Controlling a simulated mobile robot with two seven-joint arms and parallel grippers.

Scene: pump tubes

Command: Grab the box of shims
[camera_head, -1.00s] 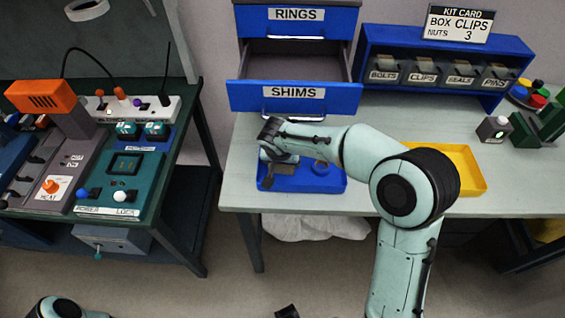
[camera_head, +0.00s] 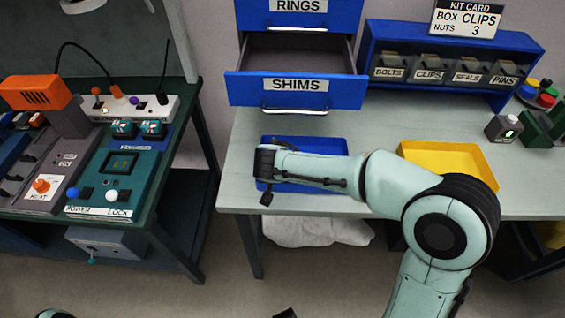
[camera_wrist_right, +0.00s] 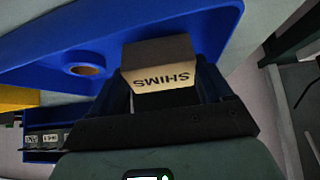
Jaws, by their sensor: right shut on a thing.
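The box of shims (camera_wrist_right: 163,83) is a small brown box with a pale label reading SHIMS, upside down in the right wrist view. My right gripper (camera_wrist_right: 167,96) is shut on it, with a dark finger on each side. In the head view my right gripper (camera_head: 266,192) is at the front left of the blue tray (camera_head: 334,146); the box is hidden there. The tray's blue wall lies beyond the box in the wrist view. A dark tip at the bottom edge of the head view may be my left gripper (camera_head: 286,313); its jaws cannot be made out.
The open SHIMS drawer (camera_head: 293,88) juts out above the table and looks empty inside. A yellow tray (camera_head: 450,150) lies at right, partly behind my right arm. A blue bin rack (camera_head: 450,50) stands behind. A control bench (camera_head: 120,165) stands at left, across a gap.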

